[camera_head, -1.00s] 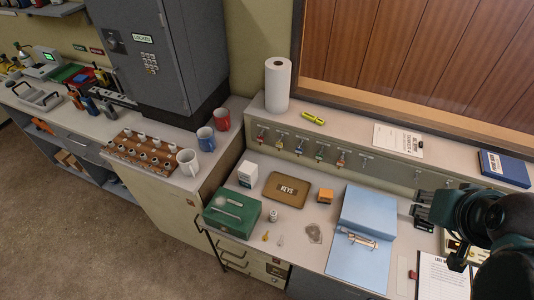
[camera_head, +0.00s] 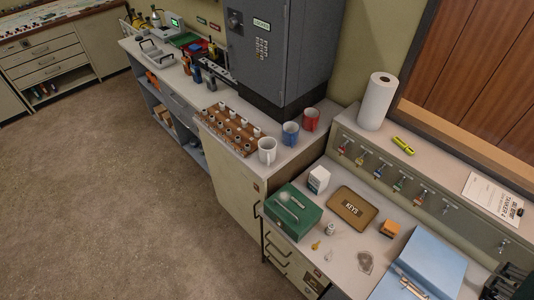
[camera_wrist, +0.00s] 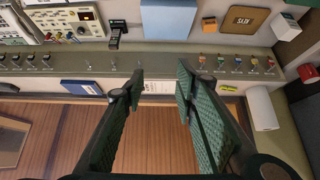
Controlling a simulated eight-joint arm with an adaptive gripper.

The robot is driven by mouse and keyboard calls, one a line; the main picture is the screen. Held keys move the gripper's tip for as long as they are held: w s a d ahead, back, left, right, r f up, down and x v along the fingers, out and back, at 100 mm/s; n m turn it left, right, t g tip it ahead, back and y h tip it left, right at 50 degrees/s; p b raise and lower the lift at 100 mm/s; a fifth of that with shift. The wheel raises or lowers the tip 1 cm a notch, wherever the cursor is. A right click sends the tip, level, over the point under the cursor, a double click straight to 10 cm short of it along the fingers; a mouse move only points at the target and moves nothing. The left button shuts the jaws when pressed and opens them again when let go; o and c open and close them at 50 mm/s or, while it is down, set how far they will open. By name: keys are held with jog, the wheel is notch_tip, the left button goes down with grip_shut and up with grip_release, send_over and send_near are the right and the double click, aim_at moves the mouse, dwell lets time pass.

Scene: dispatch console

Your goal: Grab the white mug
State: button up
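The white mug (camera_head: 267,150) stands upright on the counter at the front edge, just right of a wooden rack in the head view. A blue mug (camera_head: 290,134) and a red mug (camera_head: 311,119) stand behind it to the right. My gripper (camera_head: 510,284) shows only in part at the lower right corner of the head view, far from the white mug. In the wrist view my gripper (camera_wrist: 158,82) has its two green-padded fingers apart with nothing between them. The white mug is not seen in the wrist view.
The wooden rack (camera_head: 228,130) with several pegs stands left of the white mug. A grey locked cabinet (camera_head: 275,50) rises behind the mugs. A green box (camera_head: 292,211), a brown keys pad (camera_head: 352,208) and a paper towel roll (camera_head: 377,101) lie between the mugs and my gripper.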

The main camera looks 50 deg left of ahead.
jog(key=shift+o, duration=0.4)
jog(key=o, duration=1)
jog(key=shift+w, duration=0.15)
